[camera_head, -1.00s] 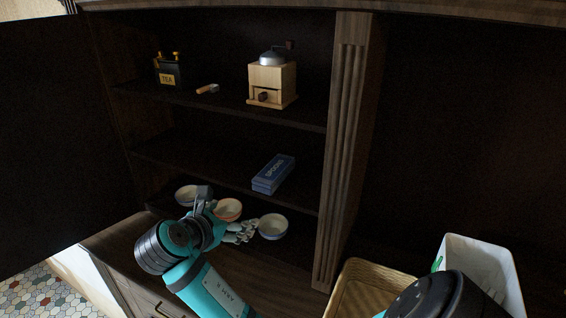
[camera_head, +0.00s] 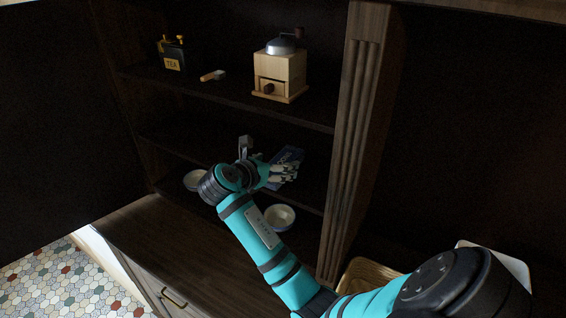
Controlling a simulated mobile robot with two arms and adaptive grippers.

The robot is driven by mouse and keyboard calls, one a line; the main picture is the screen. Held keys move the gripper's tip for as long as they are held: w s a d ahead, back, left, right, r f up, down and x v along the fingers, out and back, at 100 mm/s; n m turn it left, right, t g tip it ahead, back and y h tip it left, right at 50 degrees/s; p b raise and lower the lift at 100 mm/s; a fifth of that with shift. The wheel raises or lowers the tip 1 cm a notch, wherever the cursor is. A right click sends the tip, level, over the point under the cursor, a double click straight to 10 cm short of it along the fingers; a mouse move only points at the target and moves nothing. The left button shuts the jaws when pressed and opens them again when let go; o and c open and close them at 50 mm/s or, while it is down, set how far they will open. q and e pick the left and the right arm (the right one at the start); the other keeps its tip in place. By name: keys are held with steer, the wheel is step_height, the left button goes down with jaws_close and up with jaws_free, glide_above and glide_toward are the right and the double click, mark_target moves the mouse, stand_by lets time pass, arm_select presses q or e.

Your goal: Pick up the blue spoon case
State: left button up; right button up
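The blue spoon case (camera_head: 291,155) lies on the middle shelf of the dark cabinet, partly hidden behind my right gripper. Its upper end shows above the fingers and a bit of its lower end shows below them. My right gripper (camera_head: 287,172) is in front of the case, its pale fingers a little apart and pointing right. I see nothing held between them. I cannot tell whether the fingers touch the case. My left gripper is not in view.
A wooden coffee grinder (camera_head: 280,72), a black tea tin (camera_head: 173,56) and a small scoop (camera_head: 213,75) stand on the shelf above. Bowls (camera_head: 280,217) sit below. A wooden post (camera_head: 352,150) borders the shelves on the right. A wicker basket (camera_head: 366,275) is at lower right.

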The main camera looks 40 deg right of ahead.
mark_target(283, 160)
steer(key=shift+d, duration=0.1)
steer(key=shift+w+d+p, duration=0.15)
steer(key=shift+d+p, duration=0.1)
steer(key=shift+p, duration=0.2)
steer(key=p+x, duration=0.1)
steer(key=x, duration=0.2)
steer(key=shift+w+d+f+p, duration=0.1)
steer(key=shift+w+d+p, duration=0.1)
steer(key=shift+d+p, duration=0.15)
steer(key=shift+w+d+f, duration=0.1)
steer(key=shift+d+f, duration=0.2)
steer(key=shift+d, duration=0.05)
steer(key=shift+a, duration=0.15)
steer(key=shift+c, duration=0.4)
steer(key=shift+r, duration=0.1)
steer(key=c, duration=1.4)
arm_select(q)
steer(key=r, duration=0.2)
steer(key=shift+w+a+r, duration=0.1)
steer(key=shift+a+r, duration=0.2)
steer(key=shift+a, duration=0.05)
arm_select(e)
steer(key=shift+c, duration=0.2)
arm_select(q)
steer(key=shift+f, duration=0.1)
